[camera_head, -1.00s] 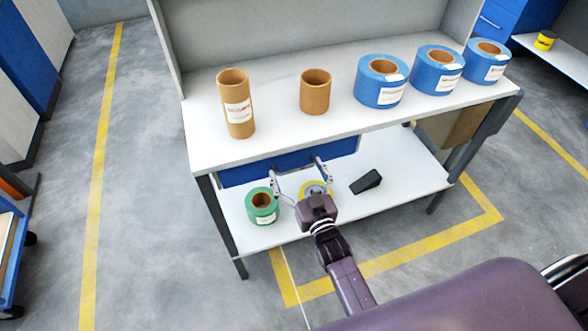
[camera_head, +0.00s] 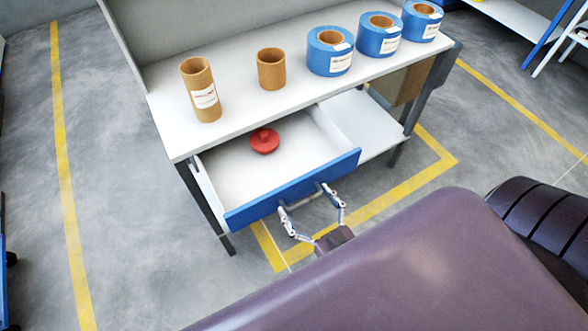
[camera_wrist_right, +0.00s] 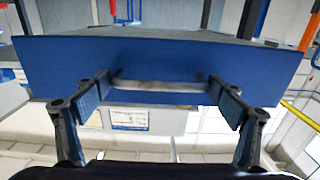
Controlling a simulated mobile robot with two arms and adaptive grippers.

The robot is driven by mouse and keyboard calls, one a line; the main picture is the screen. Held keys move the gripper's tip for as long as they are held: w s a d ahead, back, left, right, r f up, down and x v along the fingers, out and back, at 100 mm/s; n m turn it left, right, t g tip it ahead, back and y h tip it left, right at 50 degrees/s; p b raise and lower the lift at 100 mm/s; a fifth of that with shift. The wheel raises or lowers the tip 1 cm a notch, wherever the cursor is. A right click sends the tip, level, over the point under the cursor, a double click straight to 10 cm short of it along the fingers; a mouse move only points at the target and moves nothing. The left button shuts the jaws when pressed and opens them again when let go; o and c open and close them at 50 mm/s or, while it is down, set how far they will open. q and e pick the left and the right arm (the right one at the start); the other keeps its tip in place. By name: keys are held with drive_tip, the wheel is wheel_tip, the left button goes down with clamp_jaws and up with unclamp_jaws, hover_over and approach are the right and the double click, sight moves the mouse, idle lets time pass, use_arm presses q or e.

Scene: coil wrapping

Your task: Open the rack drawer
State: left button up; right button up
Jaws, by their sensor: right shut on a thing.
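The rack drawer (camera_head: 228,168) is pulled far out from under the white table top, and its blue front (camera_head: 295,190) faces me. A round red object (camera_head: 264,140) lies inside on the white drawer floor. My right gripper (camera_head: 305,198) is at the drawer front with its fingers on the handle. In the right wrist view, the fingers stand on both ends of the pale bar handle (camera_wrist_right: 160,86) on the blue front. My left gripper is not in view.
On the rack's top (camera_head: 235,125) stand two brown cardboard tubes (camera_head: 201,90) (camera_head: 271,69) and several blue tape rolls (camera_head: 330,51). A lower shelf (camera_head: 365,125) shows right of the drawer. Grey floor with yellow lines is open to the left.

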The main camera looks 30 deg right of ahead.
drive_tip(key=shift+s, duration=1.35)
drive_tip(key=o, duration=1.5)
drive_tip(key=shift+o, duration=0.2)
drive_tip(key=s, duration=1.2)
drive_tip(key=shift+d, duration=0.25)
